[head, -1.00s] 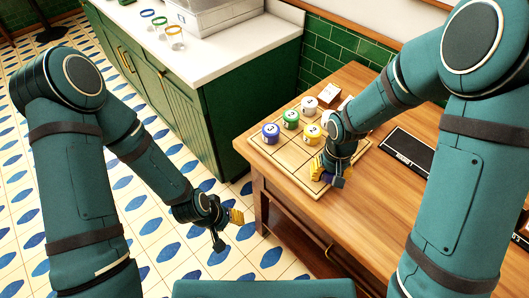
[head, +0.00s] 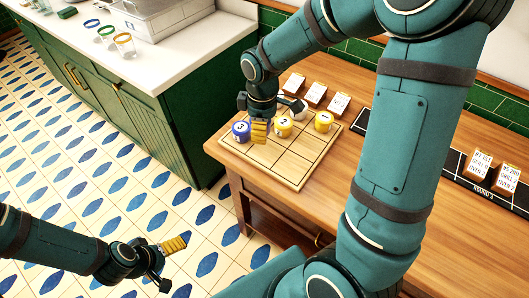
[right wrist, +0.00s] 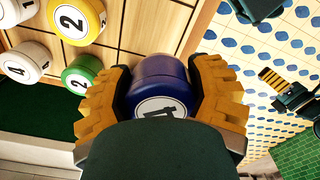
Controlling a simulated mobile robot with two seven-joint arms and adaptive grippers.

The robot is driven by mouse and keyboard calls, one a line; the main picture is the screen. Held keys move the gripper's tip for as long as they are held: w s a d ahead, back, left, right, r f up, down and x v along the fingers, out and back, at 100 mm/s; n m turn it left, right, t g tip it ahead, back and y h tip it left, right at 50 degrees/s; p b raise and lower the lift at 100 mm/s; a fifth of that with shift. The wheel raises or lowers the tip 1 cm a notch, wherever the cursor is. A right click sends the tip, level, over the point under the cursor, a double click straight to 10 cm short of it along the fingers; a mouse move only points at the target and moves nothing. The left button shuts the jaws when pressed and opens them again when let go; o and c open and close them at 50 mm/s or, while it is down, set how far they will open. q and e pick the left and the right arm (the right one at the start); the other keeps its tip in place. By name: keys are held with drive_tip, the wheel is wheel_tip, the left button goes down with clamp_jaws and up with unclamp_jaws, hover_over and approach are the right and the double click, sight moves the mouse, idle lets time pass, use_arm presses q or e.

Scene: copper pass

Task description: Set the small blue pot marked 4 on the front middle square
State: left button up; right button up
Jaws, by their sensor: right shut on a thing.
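My right gripper (head: 260,138) is shut on a blue pot (right wrist: 158,88) with a 4 on its white lid; the right wrist view shows it between the yellow fingers. I cannot tell the held pot's height above the board. My left gripper (head: 172,246) hangs over the floor at lower left; its finger gap cannot be made out.
The green pot (right wrist: 82,74) shows in the right wrist view. Cards (head: 316,92) stand behind the board. The front right square is bare.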

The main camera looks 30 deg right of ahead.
sight(267, 151)
drive_tip(key=shift+s+d+r+n, duration=0.15)
drive_tip(key=shift+d+r+n, duration=0.4)
drive_tip(key=shift+d, duration=0.25)
wheel_tip(267, 151, down, 10)
drive_tip(key=shift+r+b, duration=0.1)
drive_tip(key=shift+b, duration=1.1)
drive_tip(key=o, duration=1.3)
drive_tip(key=shift+o, duration=0.2)
